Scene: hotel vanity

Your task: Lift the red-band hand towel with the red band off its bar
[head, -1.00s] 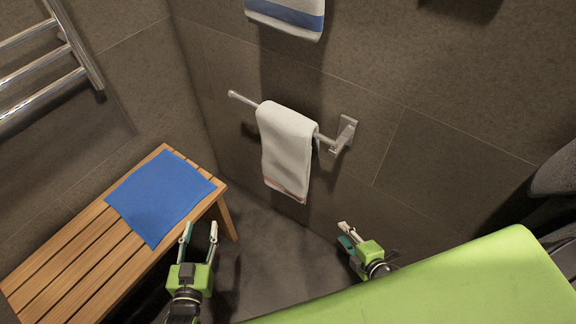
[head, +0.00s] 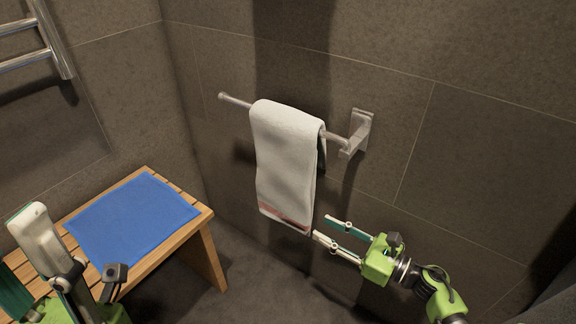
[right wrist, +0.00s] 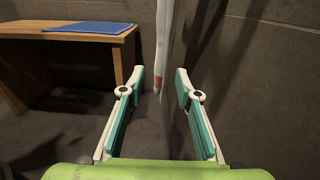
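The white hand towel (head: 285,160) with a red band near its lower edge hangs folded over a metal bar (head: 236,102) on the tiled wall. In the right wrist view the towel (right wrist: 163,45) shows edge-on, beyond and between the fingertips. My right gripper (head: 322,227) is open and empty, with its fingers pointing left near the towel's lower right corner. It also shows open in the right wrist view (right wrist: 158,82). My left gripper (head: 60,245) is at the lower left, large and close to the camera, in front of the bench; its finger gap is not clear.
A wooden slatted bench (head: 205,222) stands at the left with a blue cloth (head: 132,220) flat on it. A chrome rail rack (head: 50,45) is on the wall at upper left. The bar's wall bracket (head: 358,132) is right of the towel.

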